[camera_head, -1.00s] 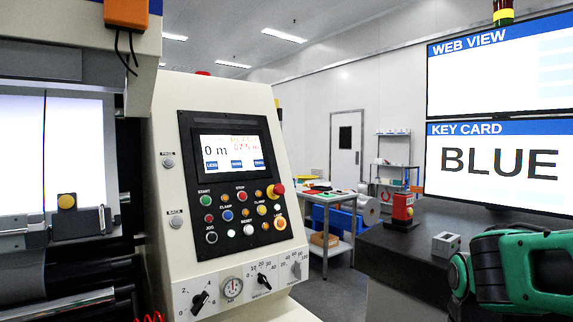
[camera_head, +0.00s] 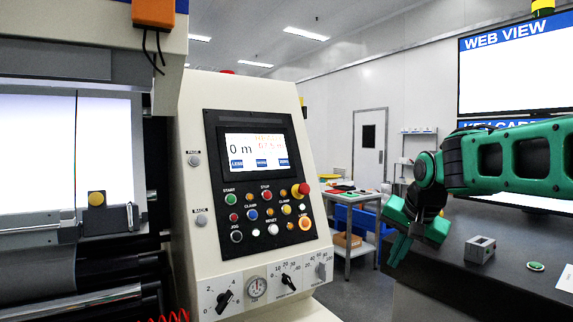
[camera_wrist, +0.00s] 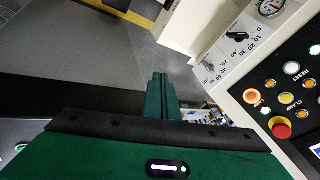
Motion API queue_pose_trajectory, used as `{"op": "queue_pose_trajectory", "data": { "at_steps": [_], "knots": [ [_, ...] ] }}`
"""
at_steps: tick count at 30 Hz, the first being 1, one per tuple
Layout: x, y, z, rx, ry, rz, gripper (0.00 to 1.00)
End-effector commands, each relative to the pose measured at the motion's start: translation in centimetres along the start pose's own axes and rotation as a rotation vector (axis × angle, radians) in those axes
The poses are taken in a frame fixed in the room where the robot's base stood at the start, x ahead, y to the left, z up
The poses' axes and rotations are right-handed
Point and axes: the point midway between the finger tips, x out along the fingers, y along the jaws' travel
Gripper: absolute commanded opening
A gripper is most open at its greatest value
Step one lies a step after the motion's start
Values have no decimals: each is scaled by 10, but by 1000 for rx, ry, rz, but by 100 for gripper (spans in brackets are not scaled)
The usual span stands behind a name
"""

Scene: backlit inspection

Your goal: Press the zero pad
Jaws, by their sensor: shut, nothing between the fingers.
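A slanted cream control console (camera_head: 190,120) stands at the centre of the head view. Its black panel holds a small screen (camera_head: 255,145) reading "0 m". Three blue pads (camera_head: 261,162) line the bottom of the screen. Their labels are too small to read, so I cannot tell which is the zero pad. My green gripper (camera_head: 395,258) is shut and empty, to the right of the console and apart from it, pointing down. In the wrist view its fingers (camera_wrist: 160,88) are together, and the console panel (camera_wrist: 285,100) shows at the right, without the screen pads.
Below the screen are several coloured push buttons, including a red mushroom button (camera_head: 302,189), and knobs (camera_head: 289,283). A dark bench (camera_head: 480,285) at right bears a grey block (camera_head: 481,250) and a green button (camera_head: 536,267). A cart (camera_head: 350,220) stands behind. Space between gripper and console looks open.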

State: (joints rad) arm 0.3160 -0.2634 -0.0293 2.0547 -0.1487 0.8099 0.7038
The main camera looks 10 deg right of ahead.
Motion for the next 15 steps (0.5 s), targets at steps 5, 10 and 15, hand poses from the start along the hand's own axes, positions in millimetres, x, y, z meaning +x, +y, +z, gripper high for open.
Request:
{"op": "queue_pose_trajectory", "data": {
  "at_steps": [5,10,15],
  "knots": [
    [-32,-154,-68,187,70,-291,0],
    [-76,-264,-97,342,22,-542,0],
    [-109,-320,-106,430,-47,-687,0]
  ]
}}
